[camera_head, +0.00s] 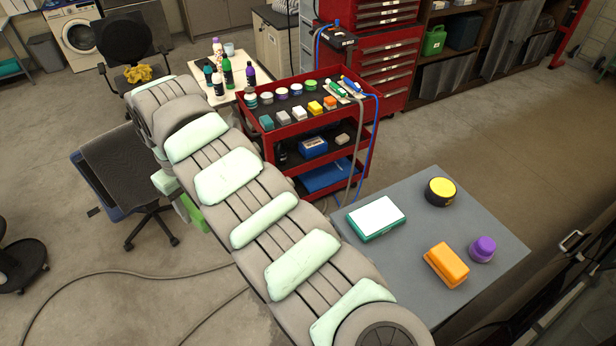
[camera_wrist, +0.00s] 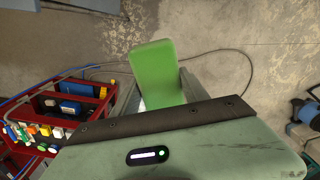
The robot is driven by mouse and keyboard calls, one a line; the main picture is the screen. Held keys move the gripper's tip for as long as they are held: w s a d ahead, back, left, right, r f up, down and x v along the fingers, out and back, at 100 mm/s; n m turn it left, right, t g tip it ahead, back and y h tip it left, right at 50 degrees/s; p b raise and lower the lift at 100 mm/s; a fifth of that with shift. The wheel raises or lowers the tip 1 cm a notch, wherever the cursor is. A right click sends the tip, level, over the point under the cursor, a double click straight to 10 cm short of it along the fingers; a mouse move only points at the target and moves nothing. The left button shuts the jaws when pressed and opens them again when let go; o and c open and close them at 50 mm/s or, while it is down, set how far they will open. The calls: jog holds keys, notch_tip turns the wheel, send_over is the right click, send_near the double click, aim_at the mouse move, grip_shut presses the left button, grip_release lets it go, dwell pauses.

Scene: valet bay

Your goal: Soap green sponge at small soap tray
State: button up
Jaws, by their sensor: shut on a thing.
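A bright green sponge (camera_wrist: 157,75) stands out from between the fingers of my gripper (camera_wrist: 160,98) in the wrist view. My gripper is shut on it. In the head view the green sponge (camera_head: 191,213) shows partly at the left side of my arm, over the floor, and the arm hides much of my gripper. A shallow teal tray with a white top (camera_head: 376,217), which looks like the small soap tray, lies on the grey table (camera_head: 400,283) to the right. The sponge is well apart from it, on the other side of my arm.
The grey table also holds a yellow and black round pot (camera_head: 440,191), an orange block (camera_head: 446,265) and a purple-topped piece (camera_head: 482,249). A red cart (camera_head: 371,130) with small items stands behind. An office chair (camera_head: 120,180) is close to the sponge.

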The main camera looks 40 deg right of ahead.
jog(key=s+d+f+n, duration=0.1)
jog(key=s+d, duration=0.4)
jog(key=d, duration=0.7)
jog(key=s+d+f+n, duration=0.1)
jog(key=s+d, duration=0.5)
jog(key=d, duration=0.5)
jog(key=s+d+f+n+p, duration=0.1)
jog(key=s+d+f+n, duration=0.15)
jog(key=s+d, duration=1.25)
jog(key=shift+a+f+b, duration=0.1)
jog(key=shift+f+b, duration=0.85)
jog(key=shift+f, duration=2.05)
jog(key=shift+w+f, duration=0.1)
jog(key=shift+f, duration=0.5)
notch_tip(320, 180, up, 7)
jog(key=p, duration=0.3)
